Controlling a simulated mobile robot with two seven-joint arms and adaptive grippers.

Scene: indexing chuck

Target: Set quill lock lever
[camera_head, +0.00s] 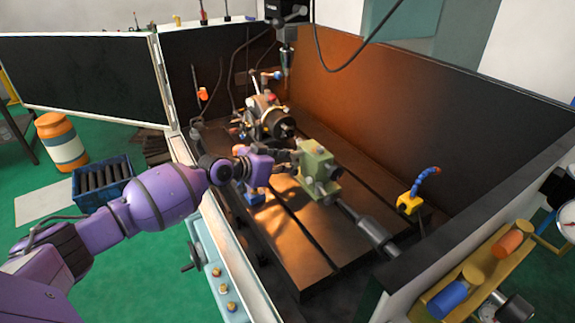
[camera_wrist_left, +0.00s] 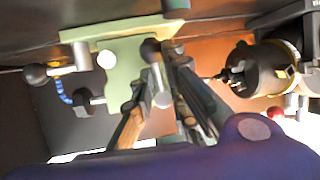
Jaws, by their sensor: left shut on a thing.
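The green tailstock (camera_head: 316,172) stands on the machine table inside the enclosure. In the left wrist view its pale green body (camera_wrist_left: 125,68) fills the upper middle. A short lever with a dark ball end, which I take for the quill lock lever (camera_wrist_left: 151,50), shows at the tailstock's face. My left gripper (camera_head: 286,157) reaches in over the enclosure's front wall to the tailstock's left side. In the wrist view the left gripper's fingers (camera_wrist_left: 165,58) are closed in around this lever; the exact contact is blurred. In the head view the gripper hides the lever. My right gripper is not in view.
The indexing chuck (camera_head: 270,120) stands behind my left gripper, and its dark body (camera_wrist_left: 262,70) is close at right in the wrist view. Another ball-ended handle (camera_wrist_left: 36,75) sits left of the tailstock. A blue hose on a yellow base (camera_head: 411,203) stands at right. The front table is clear.

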